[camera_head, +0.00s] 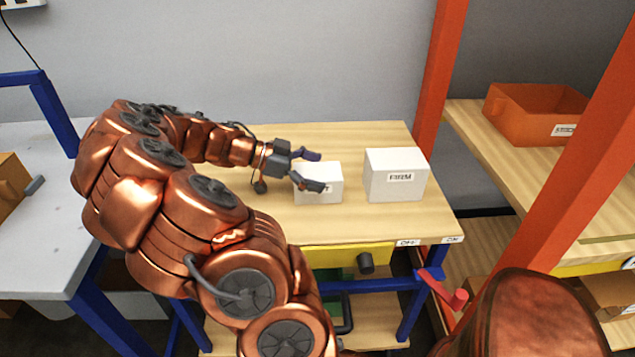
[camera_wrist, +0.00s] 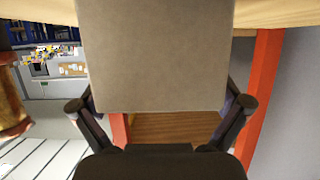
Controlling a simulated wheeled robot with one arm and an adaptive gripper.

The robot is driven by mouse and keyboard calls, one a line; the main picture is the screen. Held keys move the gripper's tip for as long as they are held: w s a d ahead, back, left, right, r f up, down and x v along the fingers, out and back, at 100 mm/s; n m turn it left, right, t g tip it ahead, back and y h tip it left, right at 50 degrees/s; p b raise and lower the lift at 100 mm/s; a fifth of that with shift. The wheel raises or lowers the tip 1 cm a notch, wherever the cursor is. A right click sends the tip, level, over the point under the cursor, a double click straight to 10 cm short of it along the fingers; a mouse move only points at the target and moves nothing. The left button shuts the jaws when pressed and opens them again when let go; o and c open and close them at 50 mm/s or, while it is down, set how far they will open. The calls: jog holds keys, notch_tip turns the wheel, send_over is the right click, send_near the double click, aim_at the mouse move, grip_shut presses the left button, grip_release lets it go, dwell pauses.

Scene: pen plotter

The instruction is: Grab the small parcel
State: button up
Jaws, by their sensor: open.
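The smaller white box (camera_head: 327,192), which looks like the small parcel, stands upright on the wooden table. Its label is partly hidden by a finger, and only a final "T" reads. My gripper (camera_head: 310,171) is open at its left side, with the dark fingers apart and overlapping the box in the head view. In the wrist view a plain greyish box face (camera_wrist: 155,55) fills the space ahead, between the spread fingers of my gripper (camera_wrist: 160,104). Whether the fingers touch the box cannot be told.
A larger white box (camera_head: 396,176) labelled "FIRM" stands close to the right on the wooden table (camera_head: 375,222). An orange bin (camera_head: 528,112) sits on a shelf beyond an orange post (camera_head: 437,70). A grey table (camera_head: 35,225) is at left.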

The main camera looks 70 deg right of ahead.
aim_at(318, 171)
jog(key=c, duration=1.4)
jog(key=shift+o, duration=0.2)
jog(key=shift+r, duration=0.1)
jog(key=shift+r, duration=1.75)
jog(key=s+a+b, duration=0.1)
jog(key=s+a, duration=0.2)
jog(key=a, duration=0.4)
jog(key=s+a+r, duration=0.1)
jog(key=s+a, duration=0.3)
jog(key=a, duration=0.3)
jog(key=shift+a+r+b, duration=0.15)
jog(key=shift+a+b, duration=0.05)
jog(key=shift+b, duration=0.15)
